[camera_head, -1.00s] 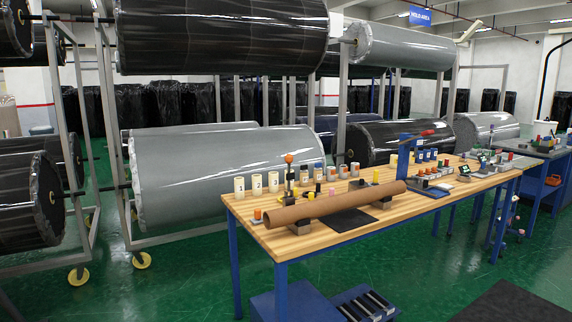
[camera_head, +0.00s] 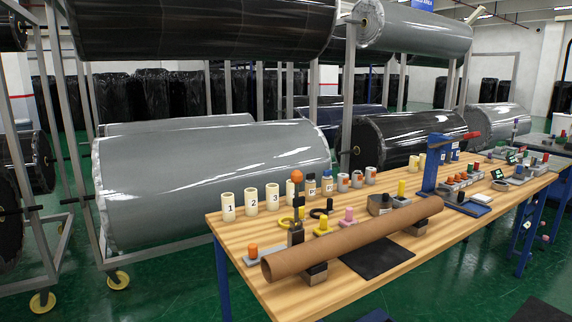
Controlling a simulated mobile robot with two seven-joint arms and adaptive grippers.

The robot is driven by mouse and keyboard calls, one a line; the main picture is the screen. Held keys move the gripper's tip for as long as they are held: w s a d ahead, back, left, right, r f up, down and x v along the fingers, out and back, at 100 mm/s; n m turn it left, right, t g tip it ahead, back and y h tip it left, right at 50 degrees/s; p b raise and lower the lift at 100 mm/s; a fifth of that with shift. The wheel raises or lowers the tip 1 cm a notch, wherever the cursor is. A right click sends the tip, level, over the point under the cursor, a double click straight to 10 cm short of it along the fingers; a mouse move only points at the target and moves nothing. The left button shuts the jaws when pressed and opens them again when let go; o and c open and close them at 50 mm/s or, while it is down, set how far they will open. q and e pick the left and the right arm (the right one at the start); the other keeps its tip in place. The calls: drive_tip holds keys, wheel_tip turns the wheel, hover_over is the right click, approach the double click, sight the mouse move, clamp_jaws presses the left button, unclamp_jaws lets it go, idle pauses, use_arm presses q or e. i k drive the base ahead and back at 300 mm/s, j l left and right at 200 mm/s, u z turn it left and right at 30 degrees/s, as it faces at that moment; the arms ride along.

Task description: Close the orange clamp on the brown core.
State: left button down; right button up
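The brown core (camera_head: 350,240) is a long cardboard tube lying aslant on the wooden table, resting on dark blocks (camera_head: 315,274). Neither of my grippers shows in the head view.
The wooden table (camera_head: 240,262) also holds numbered cream cylinders (camera_head: 251,201), a black mat (camera_head: 377,258), a blue press with a red handle (camera_head: 436,165) and several small coloured parts. Big wrapped rolls (camera_head: 215,175) hang on racks behind. Green floor is open at the front left.

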sight(296, 176)
drive_tip(key=i+j, duration=0.15)
drive_tip(key=i, duration=0.35)
drive_tip(key=i+j+z, duration=0.1)
drive_tip(key=i, duration=0.35)
